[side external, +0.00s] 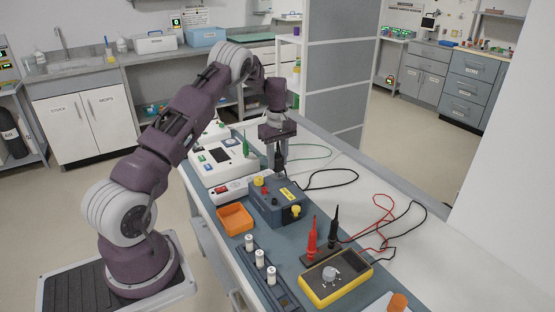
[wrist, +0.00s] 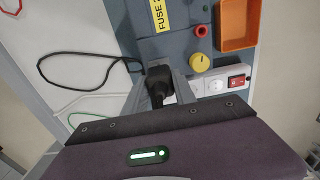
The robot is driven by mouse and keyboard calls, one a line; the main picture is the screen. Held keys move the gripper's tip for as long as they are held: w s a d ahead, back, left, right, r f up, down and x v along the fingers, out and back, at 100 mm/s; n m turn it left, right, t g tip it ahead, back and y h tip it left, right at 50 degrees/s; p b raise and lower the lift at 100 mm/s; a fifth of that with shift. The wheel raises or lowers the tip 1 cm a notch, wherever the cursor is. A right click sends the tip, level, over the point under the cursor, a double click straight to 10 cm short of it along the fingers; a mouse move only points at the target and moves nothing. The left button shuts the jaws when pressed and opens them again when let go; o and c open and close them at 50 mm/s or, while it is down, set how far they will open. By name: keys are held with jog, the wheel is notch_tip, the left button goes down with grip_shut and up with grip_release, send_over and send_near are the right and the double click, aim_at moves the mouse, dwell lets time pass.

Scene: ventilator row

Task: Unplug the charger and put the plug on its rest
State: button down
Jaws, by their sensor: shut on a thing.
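My gripper (side external: 278,158) points down over the bench, just behind the blue box. It is shut on a black plug (wrist: 157,80), which shows between the fingers in the wrist view. A black cord (side external: 335,174) loops away to the right of it, and to the left in the wrist view (wrist: 75,72). A white power strip (side external: 228,189) with a red switch (wrist: 237,82) lies beside the blue box. One round socket (wrist: 216,86) on it is visible and empty. I cannot tell whether the plug's pins are in a socket. I cannot make out the plug's rest.
The blue box (side external: 278,203) with yellow and red knobs stands close to my gripper. An orange tray (side external: 235,218), a rack with several white cylinders (side external: 260,259), a yellow meter (side external: 336,282) and upright red and black probes (side external: 312,238) stand nearer. A white device (side external: 217,160) is behind.

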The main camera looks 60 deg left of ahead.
jog(key=shift+f, duration=1.15)
dwell(0.4)
jog(key=c, duration=0.9)
grip_release()
